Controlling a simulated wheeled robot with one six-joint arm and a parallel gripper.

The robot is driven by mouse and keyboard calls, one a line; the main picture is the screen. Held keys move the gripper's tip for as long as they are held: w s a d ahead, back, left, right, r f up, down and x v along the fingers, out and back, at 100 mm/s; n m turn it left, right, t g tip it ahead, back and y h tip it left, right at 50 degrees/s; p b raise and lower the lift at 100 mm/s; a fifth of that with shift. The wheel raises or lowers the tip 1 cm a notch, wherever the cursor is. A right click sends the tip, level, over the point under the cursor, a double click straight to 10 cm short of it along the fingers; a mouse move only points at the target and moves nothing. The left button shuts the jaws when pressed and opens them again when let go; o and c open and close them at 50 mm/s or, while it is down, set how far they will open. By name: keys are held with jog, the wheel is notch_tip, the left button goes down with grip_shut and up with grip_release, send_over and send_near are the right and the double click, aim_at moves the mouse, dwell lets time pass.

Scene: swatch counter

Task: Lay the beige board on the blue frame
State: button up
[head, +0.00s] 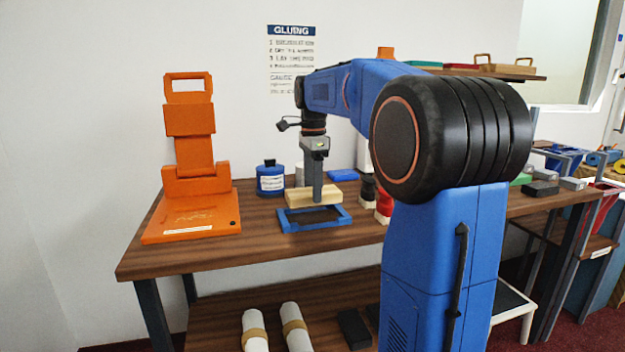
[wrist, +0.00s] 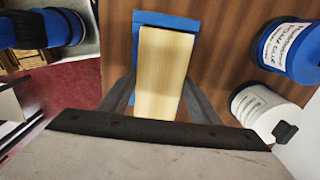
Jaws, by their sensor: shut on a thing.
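The beige board (head: 325,194) is a pale wooden block, held level in my gripper (head: 315,192), whose fingers are shut on its sides. The blue frame (head: 316,226) lies flat on the counter under the board. In the head view its dark opening and front bar show below the board, which looks raised above it. In the wrist view the board (wrist: 161,72) runs away between my fingers (wrist: 158,88), and the frame (wrist: 168,20) shows past its far end and along its sides. The board hides most of the frame there.
An orange stand (head: 190,222) is at the left of the counter (head: 255,245). A blue glue pot (head: 270,181) and a white container (wrist: 262,110) stand near the frame. Red and dark items (head: 383,205) stand right of it. Counter in front is clear.

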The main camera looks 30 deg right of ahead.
jog(key=shift+f, duration=2)
jog(key=shift+f, duration=0.6)
dwell(0.8)
jog(key=o, duration=1.2)
notch_tip(320, 180, up, 17)
jog(key=shift+r, duration=0.2)
jog(key=s+a+f+n+t, duration=0.1)
jog(key=s+a+f+n, duration=0.45)
jog(key=s, duration=0.25)
jog(key=s+a+f+n+t, duration=0.1)
jog(key=s+a+f+n, duration=0.4)
jog(key=s+f, duration=0.15)
jog(key=s+a+f+n+t, duration=0.1)
jog(key=s+f+n, duration=0.2)
jog(key=s+f, duration=0.2)
jog(key=s+a+f+n+t, duration=0.1)
jog(key=s+a+f+n, duration=0.1)
jog(key=s+f+n, duration=0.2)
jog(key=s+a+f+n, duration=0.2)
jog(key=s+f, duration=0.4)
jog(key=f, duration=0.3)
jog(key=shift+s+a+f+n+t, duration=0.15)
jog(key=shift+s+f+n+t, duration=0.2)
jog(key=shift+n, duration=0.5)
